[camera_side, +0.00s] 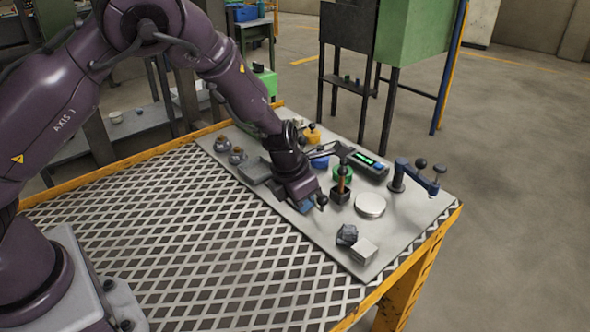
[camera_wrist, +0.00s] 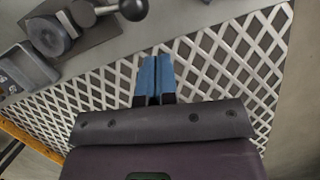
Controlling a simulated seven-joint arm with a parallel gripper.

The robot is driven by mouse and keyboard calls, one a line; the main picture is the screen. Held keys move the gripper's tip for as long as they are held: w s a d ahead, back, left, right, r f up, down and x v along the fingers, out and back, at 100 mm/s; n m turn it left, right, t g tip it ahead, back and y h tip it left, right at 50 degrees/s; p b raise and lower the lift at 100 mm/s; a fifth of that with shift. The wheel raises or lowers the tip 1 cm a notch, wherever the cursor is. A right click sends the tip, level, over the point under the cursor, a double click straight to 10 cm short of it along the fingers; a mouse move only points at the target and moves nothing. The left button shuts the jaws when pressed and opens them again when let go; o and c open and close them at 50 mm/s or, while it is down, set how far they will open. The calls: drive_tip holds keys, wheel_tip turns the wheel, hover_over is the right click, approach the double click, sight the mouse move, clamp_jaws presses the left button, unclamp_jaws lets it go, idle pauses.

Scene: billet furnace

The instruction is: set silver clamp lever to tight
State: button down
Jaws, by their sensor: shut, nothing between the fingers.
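A short silver lever (camera_wrist: 107,10) with a dark ball knob (camera_wrist: 133,10) shows at the top of the wrist view, on a dark base plate. I take it to be the clamp lever. In the side view a dark ball knob (camera_side: 321,201) shows just right of my gripper, and my wrist hides most of what is around it. My gripper (camera_side: 306,208) points down over the grey board. In the wrist view its blue fingers (camera_wrist: 153,62) are together and empty, below the knob and apart from it in the picture.
A black block with an orange-handled tool (camera_side: 341,185), a pale disc (camera_side: 370,205), a dark lump (camera_side: 347,235) and a light cube (camera_side: 364,250) are nearby. The mesh tabletop (camera_side: 210,250) is clear.

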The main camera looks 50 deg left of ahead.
drive_tip(key=v, duration=1)
drive_tip(key=shift+d, duration=0.15)
drive_tip(key=shift+s, duration=0.1)
drive_tip(key=s+r+m+g+h, duration=0.1)
drive_tip(key=s+r+m, duration=0.2)
drive_tip(key=s+m, duration=0.55)
drive_tip(key=s+r+m+g, duration=0.2)
drive_tip(key=s+m, duration=0.1)
drive_tip(key=m, duration=1.1)
drive_tip(key=s+a+r+m+t+y, duration=0.1)
drive_tip(key=s+a+r+m+t, duration=0.4)
drive_tip(key=s+r+m, duration=0.6)
drive_tip(key=shift+s+a+r+y, duration=0.3)
drive_tip(key=shift+s+r, duration=0.2)
drive_tip(key=shift+r, duration=0.15)
